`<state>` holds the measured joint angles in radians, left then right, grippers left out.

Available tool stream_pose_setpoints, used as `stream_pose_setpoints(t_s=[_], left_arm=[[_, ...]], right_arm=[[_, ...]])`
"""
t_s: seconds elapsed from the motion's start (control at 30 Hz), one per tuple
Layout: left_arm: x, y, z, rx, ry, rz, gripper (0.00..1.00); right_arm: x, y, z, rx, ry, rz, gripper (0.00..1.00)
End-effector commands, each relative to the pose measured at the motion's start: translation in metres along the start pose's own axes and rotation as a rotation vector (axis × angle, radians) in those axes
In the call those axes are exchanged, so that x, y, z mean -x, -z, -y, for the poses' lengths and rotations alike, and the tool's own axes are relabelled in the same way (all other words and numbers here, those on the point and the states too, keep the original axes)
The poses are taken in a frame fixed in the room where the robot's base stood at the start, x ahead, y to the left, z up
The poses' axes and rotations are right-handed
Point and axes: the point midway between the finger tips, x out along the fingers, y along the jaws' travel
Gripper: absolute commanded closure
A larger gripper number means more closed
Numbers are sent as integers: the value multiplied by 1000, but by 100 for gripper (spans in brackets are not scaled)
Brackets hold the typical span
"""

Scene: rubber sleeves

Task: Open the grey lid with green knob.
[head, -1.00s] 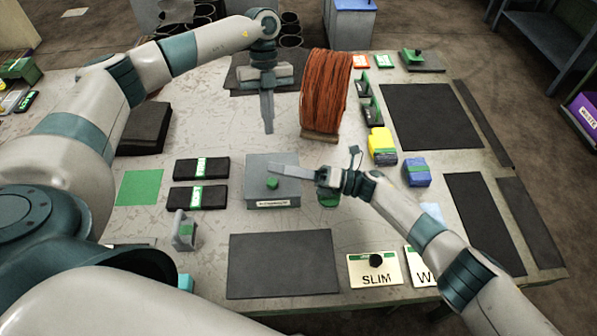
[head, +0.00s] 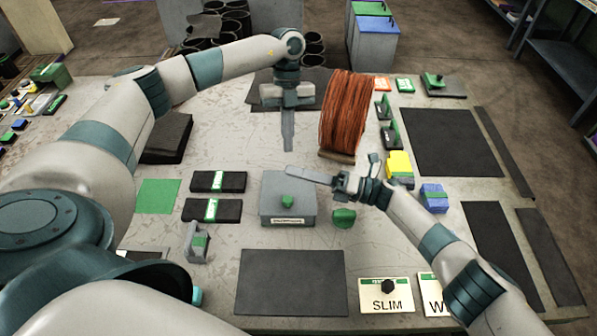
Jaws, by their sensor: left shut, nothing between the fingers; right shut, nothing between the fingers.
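The grey box with its flat grey lid (head: 273,187) sits near the middle of the table, and its green knob (head: 288,202) stands up from the lid. The lid lies flat on the box. My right gripper (head: 291,171) is shut and empty, its fingers pointing left at the far edge of the lid in the picture, apart from the knob. Its height above the lid is hard to tell. My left gripper (head: 288,148) is shut and empty, pointing down behind the box.
A spool of orange-brown cable (head: 346,115) stands behind and right of the box. A green piece (head: 344,218) lies just right of it. Two black green-labelled cases (head: 218,182) lie left. A dark mat (head: 291,282) is in front; a SLIM sign (head: 387,297) is front right.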

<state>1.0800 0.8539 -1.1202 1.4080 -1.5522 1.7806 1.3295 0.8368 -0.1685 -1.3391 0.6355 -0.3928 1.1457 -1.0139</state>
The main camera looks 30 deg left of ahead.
Motion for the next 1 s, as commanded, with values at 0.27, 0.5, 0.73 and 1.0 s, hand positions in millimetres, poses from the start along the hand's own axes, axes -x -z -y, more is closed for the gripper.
stream_pose_setpoints(t_s=[0.27, 0.5, 0.73, 1.0], left_arm=[[0, 0, 0, 0, 0, 0, 100], [0, 0, 0, 0, 0, 0, 100], [0, 0, 0, 0, 0, 0, 100], [0, 0, 0, 0, 0, 0, 80]], right_arm=[[0, 0, 0, 0, 0, 0, 100], [0, 0, 0, 0, 0, 0, 100], [0, 0, 0, 0, 0, 0, 100], [0, 0, 0, 0, 0, 0, 100]])
